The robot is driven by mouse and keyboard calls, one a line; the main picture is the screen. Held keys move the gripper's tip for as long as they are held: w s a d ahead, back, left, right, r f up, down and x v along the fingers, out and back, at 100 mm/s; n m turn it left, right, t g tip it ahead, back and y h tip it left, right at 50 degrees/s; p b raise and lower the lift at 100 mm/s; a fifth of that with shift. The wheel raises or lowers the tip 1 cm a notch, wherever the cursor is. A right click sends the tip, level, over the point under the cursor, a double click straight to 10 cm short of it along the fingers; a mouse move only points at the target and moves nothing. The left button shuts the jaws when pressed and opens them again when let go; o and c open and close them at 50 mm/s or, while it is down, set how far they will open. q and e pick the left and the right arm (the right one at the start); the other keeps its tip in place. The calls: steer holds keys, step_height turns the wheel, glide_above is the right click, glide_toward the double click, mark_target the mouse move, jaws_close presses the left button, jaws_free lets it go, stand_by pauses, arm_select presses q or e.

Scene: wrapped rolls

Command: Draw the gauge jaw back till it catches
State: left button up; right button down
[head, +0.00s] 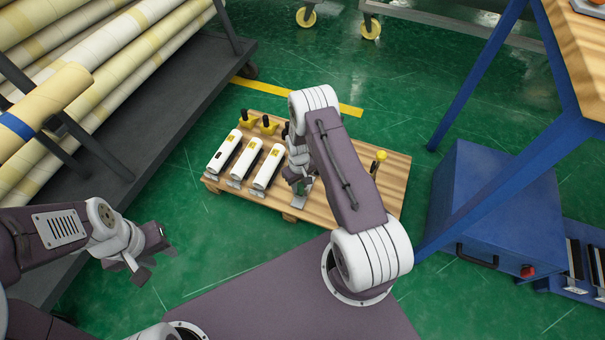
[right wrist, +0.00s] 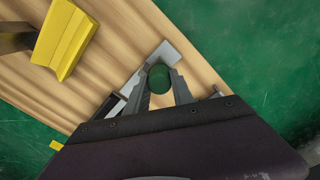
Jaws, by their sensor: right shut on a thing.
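A wooden board (head: 335,220) lies on the floor with several white units (head: 268,167) in a row on it. My right gripper (head: 302,186) is low over the board, just right of that row. In the right wrist view its fingers (right wrist: 164,88) are shut on a small dark green rounded part (right wrist: 158,78). A flat grey metal piece (right wrist: 172,52), seemingly the gauge jaw, lies right beside the fingertips. My arm and fingers hide part of it; whether it is caught cannot be seen. My left gripper (head: 140,262) hangs over bare floor, away from the board, its opening unclear.
A rack of wrapped rolls (head: 100,75) stands at the left. A yellow-topped part (head: 380,156) stands at the board's right; a yellow block (right wrist: 68,40) shows in the wrist view. A blue cabinet and frame (head: 480,190) stand at the right. Green floor lies open between.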

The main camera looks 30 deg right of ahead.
steer(key=shift+s+a+r, duration=0.1)
steer(key=shift+s+a, duration=0.25)
steer(key=shift+s, duration=0.05)
arm_select(q)
steer(key=shift+s+a+r, duration=0.15)
steer(key=shift+a+r, duration=0.05)
steer(key=shift+r, duration=0.1)
arm_select(e)
steer(key=shift+s+a, duration=0.1)
steer(key=shift+s, duration=0.05)
steer(key=c, duration=1.1)
jaws_free()
steer(key=shift+a, duration=0.1)
arm_select(q)
steer(key=shift+a, duration=0.1)
arm_select(e)
steer(key=shift+r, duration=0.1)
step_height(320, 180, up, 8)
steer(key=p, duration=0.4)
steer(key=shift+p, duration=0.4)
arm_select(q)
step_height(320, 180, up, 5)
steer(key=shift+f, duration=0.1)
arm_select(e)
steer(key=shift+r, duration=0.3)
